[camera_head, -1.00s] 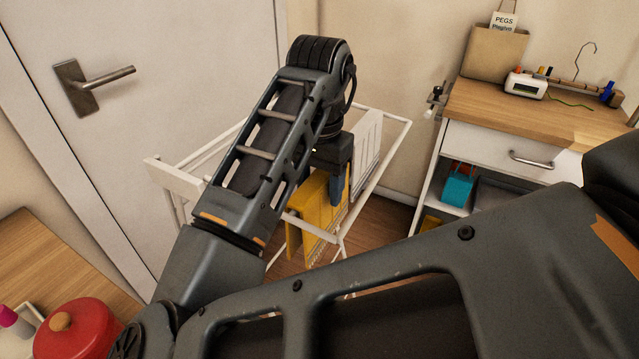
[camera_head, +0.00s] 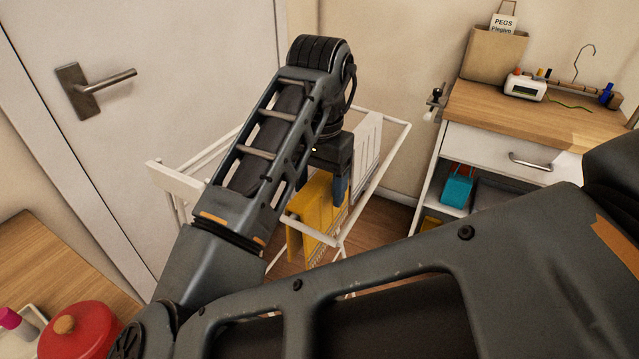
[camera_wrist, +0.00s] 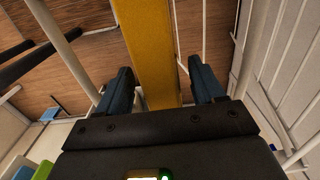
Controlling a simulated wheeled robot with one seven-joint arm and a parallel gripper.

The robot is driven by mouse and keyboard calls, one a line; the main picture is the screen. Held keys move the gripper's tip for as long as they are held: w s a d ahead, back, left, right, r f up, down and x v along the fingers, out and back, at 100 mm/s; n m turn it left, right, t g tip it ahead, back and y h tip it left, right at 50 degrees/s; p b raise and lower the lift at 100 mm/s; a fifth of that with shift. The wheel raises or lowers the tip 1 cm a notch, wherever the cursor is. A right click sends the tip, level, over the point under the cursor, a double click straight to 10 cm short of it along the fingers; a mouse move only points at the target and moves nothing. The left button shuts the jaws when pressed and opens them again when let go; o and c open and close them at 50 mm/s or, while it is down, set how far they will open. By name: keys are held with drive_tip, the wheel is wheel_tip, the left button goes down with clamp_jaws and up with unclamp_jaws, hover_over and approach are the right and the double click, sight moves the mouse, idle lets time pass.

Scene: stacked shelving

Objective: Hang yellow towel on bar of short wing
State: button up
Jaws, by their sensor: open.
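The yellow towel (camera_head: 318,215) hangs on the white drying rack (camera_head: 383,166), draped down below the rack's top in the head view. In the wrist view the towel (camera_wrist: 150,50) runs as a yellow strip between my two fingers. My gripper (camera_wrist: 163,90) is open, with one finger on each side of the towel and a gap to both. In the head view my gripper (camera_head: 322,186) is just above the towel, and my arm hides part of the rack and the towel's top. I cannot tell which bar bears the towel.
A white cloth (camera_head: 367,140) hangs on the rack right behind my gripper. A door (camera_head: 150,130) stands behind at left. A cabinet (camera_head: 490,142) with a wooden top is at right. A red pot (camera_head: 82,330) sits on a surface at lower left.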

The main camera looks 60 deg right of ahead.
drive_tip(key=shift+r+p, duration=2.4)
drive_tip(key=shift+r, duration=0.25)
drive_tip(key=o, duration=0.6)
drive_tip(key=shift+c, duration=0.2)
wheel_tip(320, 180, up, 8)
drive_tip(key=shift+f+p, duration=0.15)
drive_tip(key=shift+p, duration=0.25)
